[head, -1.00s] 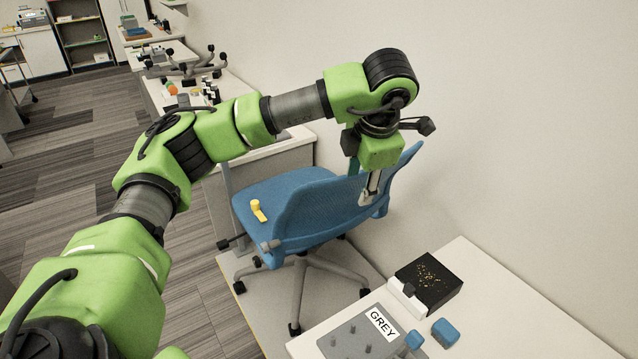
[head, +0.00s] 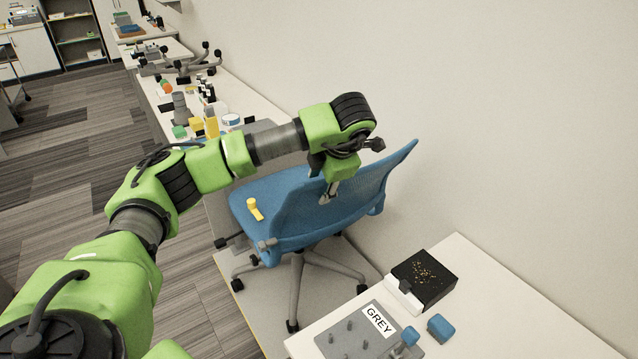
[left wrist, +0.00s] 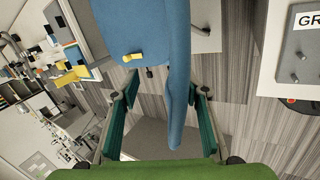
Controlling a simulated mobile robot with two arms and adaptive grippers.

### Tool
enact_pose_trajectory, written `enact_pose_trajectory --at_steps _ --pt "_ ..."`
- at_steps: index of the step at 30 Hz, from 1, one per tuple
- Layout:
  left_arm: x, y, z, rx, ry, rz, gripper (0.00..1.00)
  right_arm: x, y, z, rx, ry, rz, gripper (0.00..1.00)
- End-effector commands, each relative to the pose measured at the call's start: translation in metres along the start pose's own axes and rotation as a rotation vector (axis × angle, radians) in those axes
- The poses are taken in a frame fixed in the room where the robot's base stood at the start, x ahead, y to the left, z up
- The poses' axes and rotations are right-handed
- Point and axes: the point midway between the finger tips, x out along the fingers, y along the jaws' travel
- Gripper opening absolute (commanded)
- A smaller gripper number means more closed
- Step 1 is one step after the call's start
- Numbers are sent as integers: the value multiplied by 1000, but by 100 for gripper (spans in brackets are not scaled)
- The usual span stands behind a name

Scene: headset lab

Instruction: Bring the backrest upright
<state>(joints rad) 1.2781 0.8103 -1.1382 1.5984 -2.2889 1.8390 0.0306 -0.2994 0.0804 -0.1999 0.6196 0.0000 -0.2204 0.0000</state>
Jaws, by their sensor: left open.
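The blue backrest (head: 345,195) belongs to a swivel chair with a blue seat (head: 270,195). It slants up from the seat toward the wall at the right; its exact tilt is hard to tell. My left gripper (head: 328,193) is over the backrest's upper edge, with one finger visible in front of it. In the left wrist view, the backrest (left wrist: 178,75) shows nearly edge-on between the spread green fingers of my left gripper (left wrist: 163,90). Gaps show on both sides, wider on the left. My right gripper is not in view.
A yellow-knobbed piece (head: 255,210) lies on the seat. In front is a white table with a grey board marked GREY (head: 360,335), a black box (head: 424,280) and a blue block (head: 441,328). A wall stands close on the right; a cluttered bench runs behind.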

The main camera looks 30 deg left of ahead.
Motion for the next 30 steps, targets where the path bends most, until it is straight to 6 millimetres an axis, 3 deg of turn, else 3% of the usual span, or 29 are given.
enact_pose_trajectory --at_steps 6,15,16,21,26,30 --pt "20 0 0 0 1 -1 42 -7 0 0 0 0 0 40" --pt "23 0 0 0 0 0 42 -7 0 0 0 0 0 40" --pt "23 0 0 0 0 0 39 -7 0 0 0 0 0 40" --pt "23 0 0 0 0 0 0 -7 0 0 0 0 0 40" --pt "23 2 0 0 0 -4 0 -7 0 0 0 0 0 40" --pt "24 19 -3 -8 0 -41 0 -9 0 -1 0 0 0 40"
